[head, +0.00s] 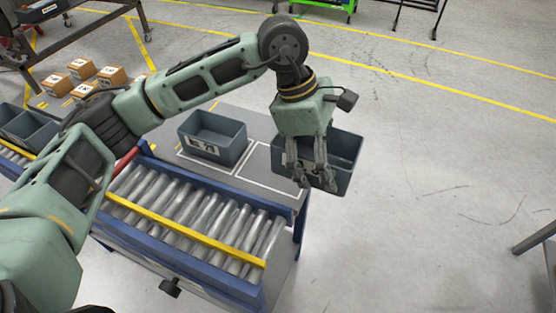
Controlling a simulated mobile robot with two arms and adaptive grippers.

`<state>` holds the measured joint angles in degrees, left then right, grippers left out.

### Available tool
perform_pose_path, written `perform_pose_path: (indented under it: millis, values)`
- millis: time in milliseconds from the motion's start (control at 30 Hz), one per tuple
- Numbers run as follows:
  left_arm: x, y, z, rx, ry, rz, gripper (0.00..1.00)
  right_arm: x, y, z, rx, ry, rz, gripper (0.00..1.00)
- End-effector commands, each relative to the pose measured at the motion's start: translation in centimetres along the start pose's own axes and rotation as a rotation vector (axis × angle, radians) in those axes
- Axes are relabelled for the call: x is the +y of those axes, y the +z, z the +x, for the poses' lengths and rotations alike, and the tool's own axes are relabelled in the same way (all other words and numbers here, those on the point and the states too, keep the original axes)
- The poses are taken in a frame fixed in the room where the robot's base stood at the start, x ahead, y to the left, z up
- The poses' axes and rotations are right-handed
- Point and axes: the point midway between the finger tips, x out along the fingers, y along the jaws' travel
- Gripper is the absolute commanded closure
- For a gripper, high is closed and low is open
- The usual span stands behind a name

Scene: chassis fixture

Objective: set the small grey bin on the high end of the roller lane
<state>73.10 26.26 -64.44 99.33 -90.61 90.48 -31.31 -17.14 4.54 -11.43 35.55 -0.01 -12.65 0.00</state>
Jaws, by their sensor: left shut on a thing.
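My left gripper (317,183) reaches down from above and is shut on the near wall of a small grey bin (346,150). The bin looks empty and partly hidden by the fingers. It is at the right end of the grey tabletop, partly past its edge; I cannot tell whether it touches the top. The roller lane (190,214) has metal rollers, blue side rails and a yellow bar across them, and lies in front and to the left of the held bin. I cannot tell which end is high. My right gripper is not in view.
A second grey bin (212,137) with a label stands on the grey tabletop (238,181), left of the held one. More bins (27,130) stand at the far left. Several cardboard boxes (83,69) lie behind. Open floor (440,170) is at the right.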

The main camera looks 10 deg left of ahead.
Motion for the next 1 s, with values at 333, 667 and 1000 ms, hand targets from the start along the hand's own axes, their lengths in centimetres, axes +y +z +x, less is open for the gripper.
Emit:
perform_pose_path:
  millis: [333,667,1000]
  values:
    - [0.7,-1.8,0.1,0.001,-0.001,-0.006,0.54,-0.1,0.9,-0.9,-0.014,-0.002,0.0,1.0]
    - [3.8,-9.6,1.5,0.002,-0.002,-0.005,0.54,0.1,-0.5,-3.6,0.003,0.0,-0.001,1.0]
    - [5.0,-12.7,2.8,0.0,-0.002,0.001,0.54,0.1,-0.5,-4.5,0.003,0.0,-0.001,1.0]
